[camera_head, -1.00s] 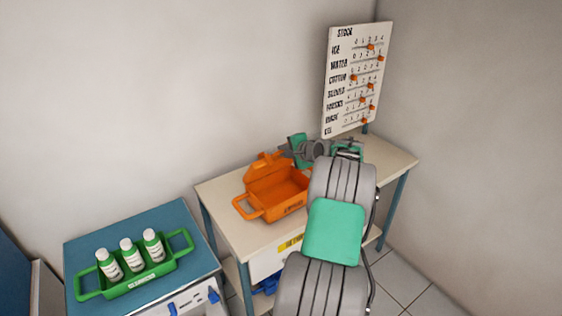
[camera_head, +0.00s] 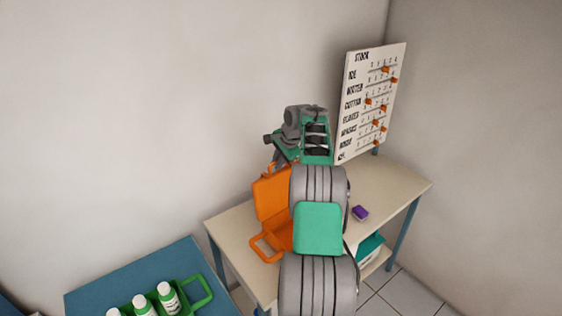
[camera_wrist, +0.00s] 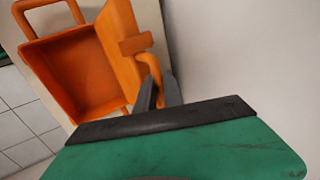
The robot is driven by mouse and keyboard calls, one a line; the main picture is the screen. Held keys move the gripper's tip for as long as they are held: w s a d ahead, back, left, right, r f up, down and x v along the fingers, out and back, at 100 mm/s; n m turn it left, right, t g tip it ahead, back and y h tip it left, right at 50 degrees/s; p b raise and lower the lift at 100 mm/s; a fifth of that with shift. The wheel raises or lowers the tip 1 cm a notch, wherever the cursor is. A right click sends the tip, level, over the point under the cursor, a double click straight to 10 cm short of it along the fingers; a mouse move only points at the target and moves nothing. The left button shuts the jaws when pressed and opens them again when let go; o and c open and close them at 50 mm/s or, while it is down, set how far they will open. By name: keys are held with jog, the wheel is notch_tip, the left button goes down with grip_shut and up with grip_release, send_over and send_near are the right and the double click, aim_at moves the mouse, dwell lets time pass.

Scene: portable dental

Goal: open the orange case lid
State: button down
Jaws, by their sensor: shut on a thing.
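The orange case stands on the cream table, its lid (camera_head: 270,198) raised to about upright behind the open body (camera_head: 281,236). In the wrist view the lid (camera_wrist: 120,42) stands beside the empty body (camera_wrist: 80,72). My gripper's two dark fingers (camera_wrist: 159,92) are shut on the orange loop (camera_wrist: 150,65) at the lid's edge. In the head view my gripper (camera_head: 277,158) is at the lid's top edge. My arm hides the right part of the case there.
A small purple block (camera_head: 360,213) lies on the table (camera_head: 390,190) right of my arm. A stock board (camera_head: 370,100) stands at the table's back right. A green carrier (camera_head: 200,298) with white bottles is on the blue-topped unit (camera_head: 150,272) at lower left.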

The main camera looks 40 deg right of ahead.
jog(key=shift+a+f, duration=0.1)
jog(key=shift+f, duration=0.3)
jog(key=shift+s, duration=0.1)
jog(key=c, duration=1.5)
grip_release()
jog(key=v, duration=0.8)
jog(key=shift+w+r, duration=0.25)
